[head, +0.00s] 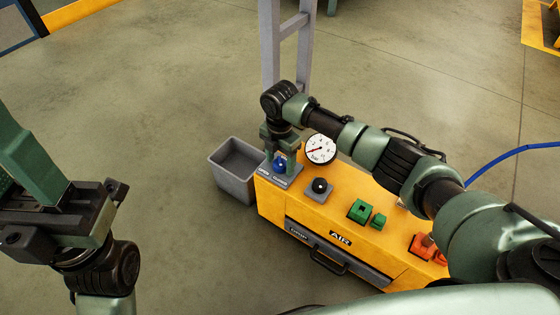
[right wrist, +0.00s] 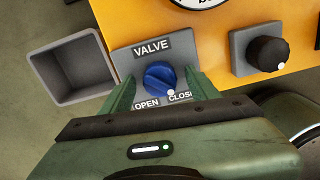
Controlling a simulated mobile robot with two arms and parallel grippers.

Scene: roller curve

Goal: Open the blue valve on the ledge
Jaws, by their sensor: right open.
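The blue valve (right wrist: 159,75) is a round knob on a grey plate marked VALVE, OPEN and CLOSED. Its white dot is at the lower right, by the CLOSED label. In the head view the valve (head: 281,166) is at the left end of the yellow ledge (head: 310,212). My right gripper (right wrist: 161,80) is open, with one green finger on each side of the knob; whether they touch it I cannot tell. In the head view the right gripper (head: 283,160) points down over the valve. My left gripper (head: 50,205) is at the left edge, away from the ledge; its fingers are unclear.
A black knob (head: 320,186), green blocks (head: 360,210) and an orange part (head: 421,244) sit along the ledge. A pressure gauge (head: 320,149) stands behind. A grey bin (head: 232,170) is left of the ledge, and a grey post (head: 270,45) rises behind. The floor at left is clear.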

